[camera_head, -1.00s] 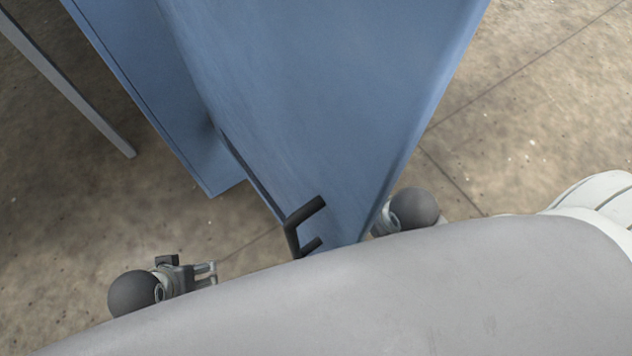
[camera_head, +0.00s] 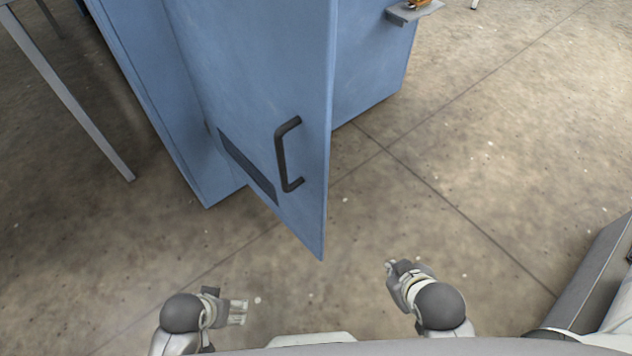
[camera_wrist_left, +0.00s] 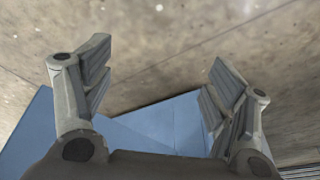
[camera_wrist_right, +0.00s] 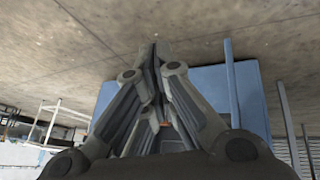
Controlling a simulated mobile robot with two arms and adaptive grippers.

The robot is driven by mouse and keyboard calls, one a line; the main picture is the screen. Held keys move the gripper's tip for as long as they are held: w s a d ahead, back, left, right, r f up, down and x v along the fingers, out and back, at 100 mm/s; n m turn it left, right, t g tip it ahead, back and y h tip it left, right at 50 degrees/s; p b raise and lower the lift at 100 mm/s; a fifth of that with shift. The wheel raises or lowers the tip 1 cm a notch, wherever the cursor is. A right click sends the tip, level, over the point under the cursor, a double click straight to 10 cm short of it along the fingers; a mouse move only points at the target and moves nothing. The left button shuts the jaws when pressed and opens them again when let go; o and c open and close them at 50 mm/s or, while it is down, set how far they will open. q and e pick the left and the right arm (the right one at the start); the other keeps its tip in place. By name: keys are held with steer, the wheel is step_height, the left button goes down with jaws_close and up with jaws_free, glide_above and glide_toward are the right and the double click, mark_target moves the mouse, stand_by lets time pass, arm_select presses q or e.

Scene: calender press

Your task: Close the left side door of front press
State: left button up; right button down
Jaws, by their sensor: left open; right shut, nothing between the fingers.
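The blue side door (camera_head: 265,90) of the press stands swung out from the blue press body (camera_head: 375,75) in the head view. A black bar handle (camera_head: 283,155) is on its face, beside a dark vent slot (camera_head: 247,165). My left gripper (camera_head: 240,311) is open and empty, low and left of the door's bottom corner. In the left wrist view its fingers (camera_wrist_left: 160,95) are spread, with blue panels below them. My right gripper (camera_head: 391,267) is shut and empty, right of the door's lower corner. Its fingertips meet in the right wrist view (camera_wrist_right: 154,50). Neither gripper touches the door.
A grey table leg (camera_head: 75,100) stands at the left. A small grey shelf (camera_head: 415,13) with an orange item sticks out from the press at the top. Open concrete floor (camera_head: 480,150) lies to the right and in front of the door.

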arm_select(q)
steer(key=s+f+g+p, duration=0.1)
steer(key=s+f+p, duration=0.6)
steer(key=f, duration=0.5)
arm_select(e)
steer(key=s+a+r+n+t+y+p, duration=0.1)
steer(key=a+r+n+t+y+p, duration=0.1)
steer(key=a+r+n+t, duration=0.5)
steer(key=a+r+n+y+p, duration=0.25)
steer(key=a+r+n, duration=0.25)
steer(key=r, duration=0.6)
steer(key=s+a+r+n+t+y+p, duration=0.1)
steer(key=a+r+n+t+y+p, duration=0.2)
steer(key=a+r+n, duration=0.45)
arm_select(q)
steer(key=s+a+f, duration=0.1)
steer(key=s, duration=0.6)
steer(key=s+a+f+g, duration=0.1)
steer(key=s+a, duration=0.1)
steer(key=s, duration=0.4)
steer(key=shift+s+f+m, duration=0.25)
steer(key=shift+s+m, duration=0.05)
steer(key=shift+s, duration=0.05)
arm_select(e)
steer(key=w+r+m, duration=0.1)
steer(key=w, duration=1)
steer(key=shift+w+d+r, duration=0.3)
